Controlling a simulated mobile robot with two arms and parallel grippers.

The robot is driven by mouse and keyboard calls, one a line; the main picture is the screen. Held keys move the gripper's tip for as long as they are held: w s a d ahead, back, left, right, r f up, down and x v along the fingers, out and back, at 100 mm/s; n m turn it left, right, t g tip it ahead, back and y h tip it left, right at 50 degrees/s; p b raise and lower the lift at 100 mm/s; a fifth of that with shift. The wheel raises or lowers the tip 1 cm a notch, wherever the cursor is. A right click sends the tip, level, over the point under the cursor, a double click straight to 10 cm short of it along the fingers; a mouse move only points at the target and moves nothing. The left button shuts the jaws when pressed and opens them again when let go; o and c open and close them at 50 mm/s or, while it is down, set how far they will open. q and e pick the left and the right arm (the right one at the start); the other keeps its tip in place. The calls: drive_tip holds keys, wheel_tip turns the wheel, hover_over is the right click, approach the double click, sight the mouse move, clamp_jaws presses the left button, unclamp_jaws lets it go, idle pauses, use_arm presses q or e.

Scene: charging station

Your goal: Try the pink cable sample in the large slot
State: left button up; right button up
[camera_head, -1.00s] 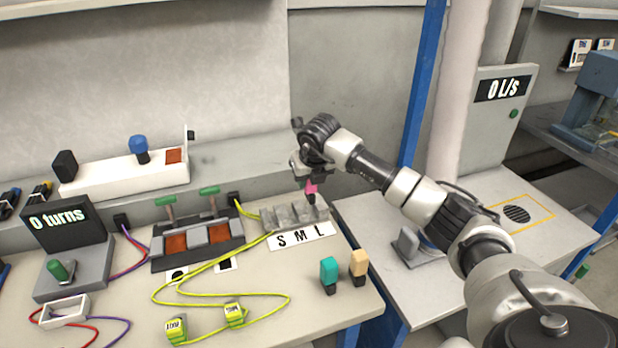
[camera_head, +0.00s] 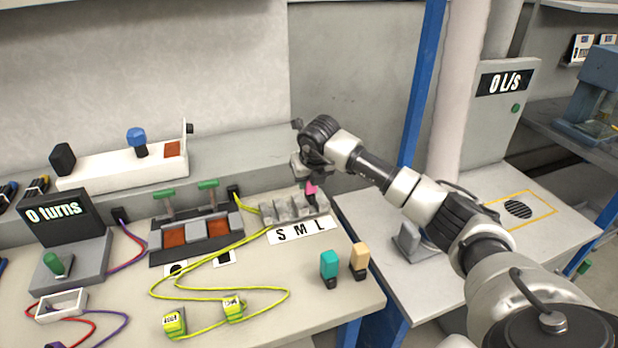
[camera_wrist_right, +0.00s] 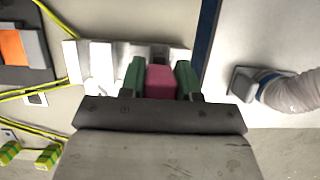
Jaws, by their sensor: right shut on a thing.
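My right gripper (camera_head: 311,180) is shut on the pink cable sample (camera_head: 311,188), above the right end of the grey slot block (camera_head: 280,211). The block stands behind a white label reading S M L (camera_head: 302,230). The sample's dark lower end is at the L side, the large slot; whether it is inside the slot or just above it I cannot tell. In the right wrist view the pink sample (camera_wrist_right: 160,82) sits between two green fingers, with the slot block (camera_wrist_right: 100,62) beyond. My left gripper is not in view.
A teal sample (camera_head: 329,264) and a beige sample (camera_head: 360,258) stand near the table's front right corner. Yellow cables (camera_head: 215,255) loop across the table. A lever box (camera_head: 195,235) is left of the slot block. A gap separates this table from the right one.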

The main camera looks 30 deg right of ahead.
drive_tip(key=shift+f+b, duration=0.7)
drive_tip(key=shift+f, duration=0.4)
drive_tip(key=o, duration=1)
drive_tip(key=v, duration=1.1)
drive_tip(key=shift+f, duration=0.1)
